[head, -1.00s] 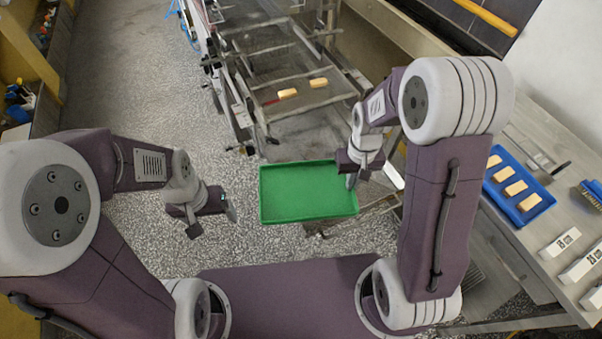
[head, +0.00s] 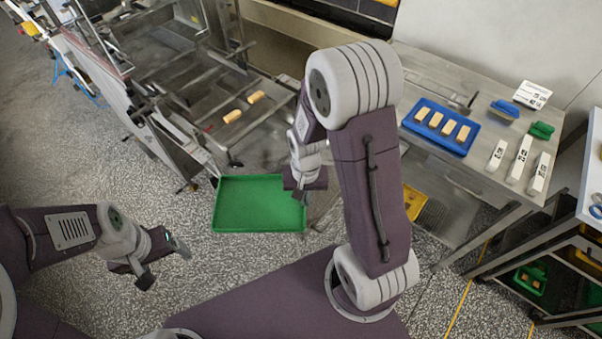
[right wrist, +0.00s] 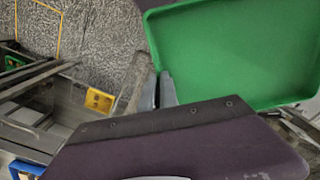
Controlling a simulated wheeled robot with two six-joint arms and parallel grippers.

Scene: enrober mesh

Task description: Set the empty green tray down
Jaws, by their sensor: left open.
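The empty green tray (head: 258,204) is held level over the floor in front of me. My right gripper (head: 303,192) is at the tray's right edge. In the right wrist view, the fingers of my right gripper (right wrist: 160,92) are closed on the rim of the green tray (right wrist: 235,50). My left gripper (head: 165,262) is open and empty, to the left of the tray and apart from it.
A mesh conveyor (head: 215,100) with two pale bars stands behind the tray. A steel table (head: 480,165) at the right bears a blue tray (head: 440,142) with several bars, white labelled blocks and a green item (head: 541,130). A rack (head: 560,285) stands at lower right.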

